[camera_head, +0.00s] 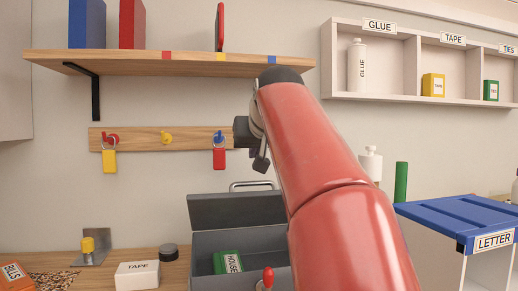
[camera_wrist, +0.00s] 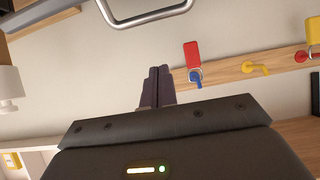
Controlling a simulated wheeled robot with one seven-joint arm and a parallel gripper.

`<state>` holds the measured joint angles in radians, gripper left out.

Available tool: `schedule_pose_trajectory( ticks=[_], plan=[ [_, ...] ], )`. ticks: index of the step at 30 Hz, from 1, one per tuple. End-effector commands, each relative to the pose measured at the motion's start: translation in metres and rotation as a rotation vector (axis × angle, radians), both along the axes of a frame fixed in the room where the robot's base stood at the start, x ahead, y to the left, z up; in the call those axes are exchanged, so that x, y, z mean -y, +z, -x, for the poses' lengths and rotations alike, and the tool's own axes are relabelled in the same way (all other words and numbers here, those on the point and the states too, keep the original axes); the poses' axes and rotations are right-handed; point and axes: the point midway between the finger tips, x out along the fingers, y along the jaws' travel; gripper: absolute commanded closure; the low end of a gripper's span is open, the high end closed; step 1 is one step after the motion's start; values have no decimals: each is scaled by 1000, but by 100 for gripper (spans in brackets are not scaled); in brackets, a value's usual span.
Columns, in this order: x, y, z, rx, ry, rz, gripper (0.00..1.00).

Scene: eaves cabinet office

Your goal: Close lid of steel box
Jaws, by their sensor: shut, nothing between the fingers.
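The grey steel box (camera_head: 205,260) stands on the wooden worktop in the head view, partly hidden by my red arm. Its lid (camera_head: 236,210) is open and stands up at the back. A metal handle (camera_head: 252,184) rises above the lid, and a handle (camera_wrist: 150,14) shows at the top of the wrist view. A green block marked HOUSE (camera_head: 228,262) lies inside the box. My gripper (camera_head: 261,164) is above the lid, near the wall. In the wrist view its dark fingers (camera_wrist: 157,88) are together and empty, apart from the handle.
A blue-topped LETTER unit (camera_head: 460,215) stands right.

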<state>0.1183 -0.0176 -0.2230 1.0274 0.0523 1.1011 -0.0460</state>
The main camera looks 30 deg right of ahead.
Motion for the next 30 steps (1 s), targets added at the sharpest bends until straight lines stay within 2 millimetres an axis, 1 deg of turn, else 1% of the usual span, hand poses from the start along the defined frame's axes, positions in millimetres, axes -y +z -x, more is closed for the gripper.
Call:
schedule_pose_trajectory(
  ticks=[1, 3, 8, 9, 10, 15, 20, 30],
  plan=[
    [3, -8, -11, -4, -2, 0, 100],
    [7, -15, -23, -3, -2, -1, 100],
    [15, -32, -50, -3, -3, 0, 100],
    [12, -38, -39, 2, -1, 0, 100],
    [10, -40, -35, 4, 0, -1, 100],
    [6, -51, -21, 2, 1, 0, 100],
    [5, -55, -17, 1, 0, 0, 100],
    [5, -55, -16, 2, 0, 1, 100]
  ],
)
